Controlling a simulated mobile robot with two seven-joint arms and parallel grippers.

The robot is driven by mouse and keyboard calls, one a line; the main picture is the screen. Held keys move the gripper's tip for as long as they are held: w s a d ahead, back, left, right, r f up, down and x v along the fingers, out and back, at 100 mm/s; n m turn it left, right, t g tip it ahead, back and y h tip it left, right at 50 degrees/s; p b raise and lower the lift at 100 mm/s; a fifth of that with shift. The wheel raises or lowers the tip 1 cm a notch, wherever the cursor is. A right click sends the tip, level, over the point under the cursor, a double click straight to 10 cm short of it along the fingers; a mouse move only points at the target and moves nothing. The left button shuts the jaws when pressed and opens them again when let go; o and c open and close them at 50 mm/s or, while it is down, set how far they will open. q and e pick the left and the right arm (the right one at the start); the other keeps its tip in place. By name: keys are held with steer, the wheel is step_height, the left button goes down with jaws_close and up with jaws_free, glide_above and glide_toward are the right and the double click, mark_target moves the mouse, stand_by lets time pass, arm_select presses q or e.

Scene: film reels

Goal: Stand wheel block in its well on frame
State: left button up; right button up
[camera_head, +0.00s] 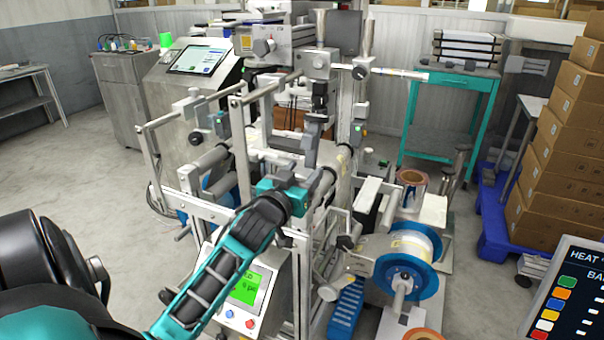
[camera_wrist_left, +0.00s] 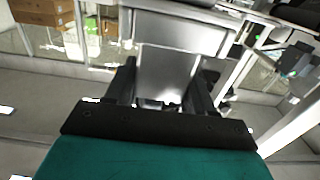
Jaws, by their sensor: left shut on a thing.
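My left gripper (camera_head: 296,180) reaches in from the lower left and is over the middle of the silver machine frame (camera_head: 303,275). In the left wrist view, its two dark fingers (camera_wrist_left: 166,95) are shut on a smooth grey block (camera_wrist_left: 167,68), which I take to be the wheel block. The block extends beyond the fingertips, and its far end widens or meets another grey part; I cannot tell which. In the head view the block is hard to separate from the grey parts around it. I cannot make out the well. My right gripper is not in view.
Rails, posts and rollers crowd the gripper on the frame. A blue-flanged reel (camera_head: 409,268) sits at the lower right and a green-lit screen (camera_head: 245,288) below the gripper. A teal table (camera_head: 450,80) and stacked boxes (camera_head: 560,150) stand at the right. The left floor is clear.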

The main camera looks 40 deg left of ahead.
arm_select(q)
steer(key=shift+f, duration=0.25)
steer(key=o, duration=1.2)
steer(key=shift+o, duration=0.2)
steer(key=shift+f, duration=0.15)
steer(key=v, duration=1.3)
steer(key=shift+r, duration=0.2)
steer(key=s+d+f+m+g+h+p, duration=0.2)
steer(key=s+d+f+m+g+h, duration=0.1)
steer(key=d+f, duration=0.7)
steer(key=s+d+f+m+g+h+p, duration=0.1)
steer(key=s+d+f+m+g+h, duration=0.2)
steer(key=d+f, duration=0.7)
steer(key=shift+f+h+p, duration=0.4)
steer(key=shift+f+h, duration=0.35)
steer(key=shift+h, duration=0.15)
